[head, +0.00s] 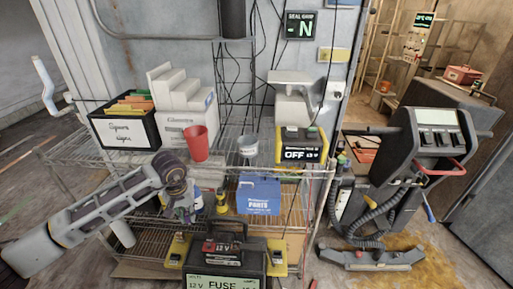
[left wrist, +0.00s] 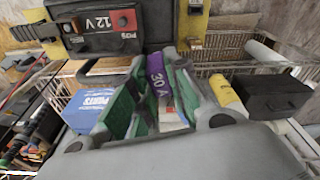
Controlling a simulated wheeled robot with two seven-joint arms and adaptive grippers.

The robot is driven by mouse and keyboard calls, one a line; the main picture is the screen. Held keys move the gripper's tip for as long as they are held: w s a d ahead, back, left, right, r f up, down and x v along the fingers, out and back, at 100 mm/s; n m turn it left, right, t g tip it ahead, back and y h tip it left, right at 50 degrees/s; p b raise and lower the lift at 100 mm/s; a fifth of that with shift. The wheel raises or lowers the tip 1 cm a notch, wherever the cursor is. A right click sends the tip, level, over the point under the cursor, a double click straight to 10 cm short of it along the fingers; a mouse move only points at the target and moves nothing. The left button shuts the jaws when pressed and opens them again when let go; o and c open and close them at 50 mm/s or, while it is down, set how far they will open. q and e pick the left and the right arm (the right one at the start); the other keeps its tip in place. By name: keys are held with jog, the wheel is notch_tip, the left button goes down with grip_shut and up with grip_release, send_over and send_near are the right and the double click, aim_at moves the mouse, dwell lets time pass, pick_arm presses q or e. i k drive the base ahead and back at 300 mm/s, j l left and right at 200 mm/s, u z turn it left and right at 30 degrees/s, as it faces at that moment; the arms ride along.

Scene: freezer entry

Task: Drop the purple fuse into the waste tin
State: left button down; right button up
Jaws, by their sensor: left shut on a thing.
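My left gripper (head: 183,212) comes in from the left in front of the wire shelf and points down. In the left wrist view, its green-padded fingers (left wrist: 155,95) are shut on the purple fuse (left wrist: 157,75), marked 30 A. In the head view I cannot make out the fuse. A small grey metal tin (head: 247,146), which looks like the waste tin, stands on the upper shelf, right of the red cup (head: 196,145). It is above and to the right of my left gripper, well apart from it. My right gripper is not in view.
A black fuse unit (head: 226,270) with yellow sides stands in front. A blue parts box (head: 259,195) is on the wire shelf (head: 300,172) below the tin. A yellow-black device reading OFF (head: 300,146) stands right of the tin. White stepped boxes (head: 185,115) stand behind the cup.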

aim_at(246, 152)
jog(key=l+u, duration=0.1)
jog(key=l, duration=0.9)
jog(key=l+u, duration=0.15)
jog(key=l, duration=0.85)
jog(key=k+l+u, duration=0.1)
jog(key=l, duration=0.85)
